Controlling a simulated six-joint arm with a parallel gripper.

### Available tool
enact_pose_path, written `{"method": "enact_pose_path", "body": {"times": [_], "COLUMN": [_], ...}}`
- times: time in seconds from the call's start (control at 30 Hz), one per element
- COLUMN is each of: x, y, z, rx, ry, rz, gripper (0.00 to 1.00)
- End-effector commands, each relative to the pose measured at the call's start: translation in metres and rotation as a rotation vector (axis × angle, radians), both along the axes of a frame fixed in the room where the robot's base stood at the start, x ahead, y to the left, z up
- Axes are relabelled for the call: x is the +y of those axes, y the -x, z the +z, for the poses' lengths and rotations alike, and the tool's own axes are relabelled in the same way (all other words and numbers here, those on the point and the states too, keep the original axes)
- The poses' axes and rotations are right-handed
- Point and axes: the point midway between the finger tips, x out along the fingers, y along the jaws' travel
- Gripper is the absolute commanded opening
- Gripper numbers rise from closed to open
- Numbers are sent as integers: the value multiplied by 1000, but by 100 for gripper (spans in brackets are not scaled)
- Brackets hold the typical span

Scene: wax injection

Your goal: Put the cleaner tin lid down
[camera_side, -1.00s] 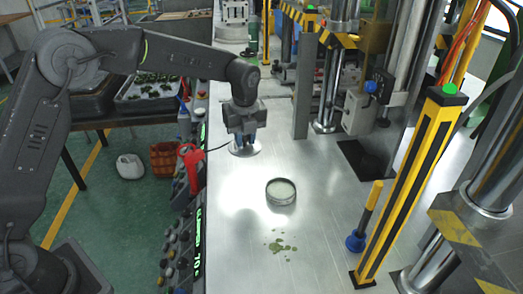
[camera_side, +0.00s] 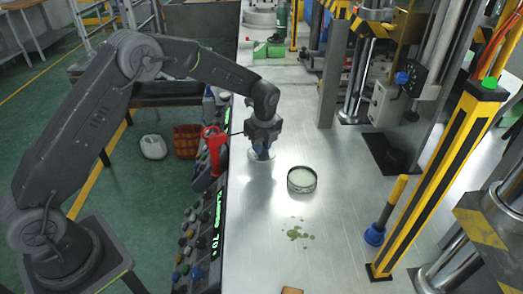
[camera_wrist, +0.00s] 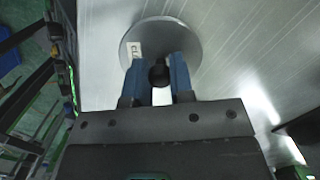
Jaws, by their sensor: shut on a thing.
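My gripper (camera_side: 262,147) is shut on the knob of the cleaner tin lid (camera_side: 256,156). The lid is a pale grey disc. In the wrist view the lid (camera_wrist: 190,37) shows flat, with a small white label at its left edge. The dark knob sits between the blue fingers of my gripper (camera_wrist: 159,75). The lid is at or close above the metal table; I cannot tell whether it touches. The open round tin (camera_side: 302,180), with a dark wall and pale inside, stands apart to the right and nearer the camera.
The metal table (camera_side: 330,210) is bare around the tin except for greenish flakes (camera_side: 299,233) in front. A yellow post (camera_side: 437,180) and a yellow-handled, blue-ended tool (camera_side: 387,210) stand right.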

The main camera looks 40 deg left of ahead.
Motion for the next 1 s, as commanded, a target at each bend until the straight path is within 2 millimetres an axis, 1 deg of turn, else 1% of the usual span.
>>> {"method": "enact_pose_path", "body": {"times": [0.03, 0.13, 0.53, 0.57, 0.6, 0.8, 1.0], "x": [0, 0, 0, 0, 0, 0, 0], "y": [1, 0, 0, 0, 0, 0, 0], "z": [-9, -21, -26, -26, -26, -26, -25], "rx": [4, 2, 1, 1, 1, 1, 0], "ry": [0, 1, 0, 0, 0, 0, 0], "rz": [-1, 0, 0, 0, 0, 0, 0], "gripper": [0, 0, 0, 25, 28, 47, 47]}}
